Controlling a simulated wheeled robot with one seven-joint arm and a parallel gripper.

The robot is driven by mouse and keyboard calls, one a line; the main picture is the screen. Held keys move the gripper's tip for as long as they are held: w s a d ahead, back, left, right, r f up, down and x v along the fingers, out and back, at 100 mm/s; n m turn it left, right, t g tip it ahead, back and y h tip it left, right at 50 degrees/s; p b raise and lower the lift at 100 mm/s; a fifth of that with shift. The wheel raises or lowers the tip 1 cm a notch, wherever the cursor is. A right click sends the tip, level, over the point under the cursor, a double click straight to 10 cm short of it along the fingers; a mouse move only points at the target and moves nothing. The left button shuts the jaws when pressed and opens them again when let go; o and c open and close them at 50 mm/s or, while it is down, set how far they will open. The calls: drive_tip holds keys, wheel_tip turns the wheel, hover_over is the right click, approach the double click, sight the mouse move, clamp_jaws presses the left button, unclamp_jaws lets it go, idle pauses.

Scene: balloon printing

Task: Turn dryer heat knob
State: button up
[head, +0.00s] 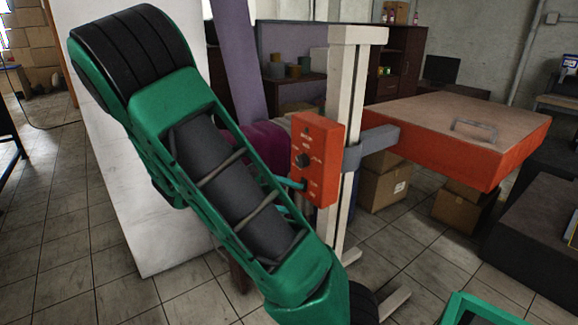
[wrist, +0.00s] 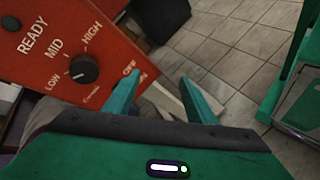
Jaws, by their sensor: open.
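The dryer's orange control box (head: 318,135) is mounted on a pale upright post, with the black heat knob (head: 302,160) on its face. In the wrist view the knob (wrist: 83,69) sits among the LOW, MID and HIGH labels, left of my gripper. The left finger is nearest the box's OFF/ON corner and appears clear of the knob. In the head view my arm hides most of the gripper; only a teal finger shows below the knob.
The dryer's flat orange heater head (head: 470,135) extends right of the post (head: 352,70). Cardboard boxes (head: 385,190) stand beneath it. A white panel (head: 125,200) stands behind my arm. A green frame (wrist: 292,80) is at the right of the wrist view. Tiled floor lies open on the left.

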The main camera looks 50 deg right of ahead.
sight(299, 162)
drive_tip(key=w+a+r+n+t+h, duration=0.1)
drive_tip(key=w+a+r+n+h, duration=0.3)
drive_tip(key=w+r+h, duration=0.3)
drive_tip(key=shift+y, duration=0.4)
drive_tip(key=x, duration=0.7)
drive_tip(key=w+x, duration=0.1)
drive_tip(key=x, duration=0.3)
drive_tip(key=shift+w+d+f, duration=0.1)
drive_tip(key=shift+f, duration=0.1)
drive_tip(key=shift+t, duration=0.4)
drive_tip(key=c, duration=1.1)
drive_tip(key=shift+o, duration=0.3)
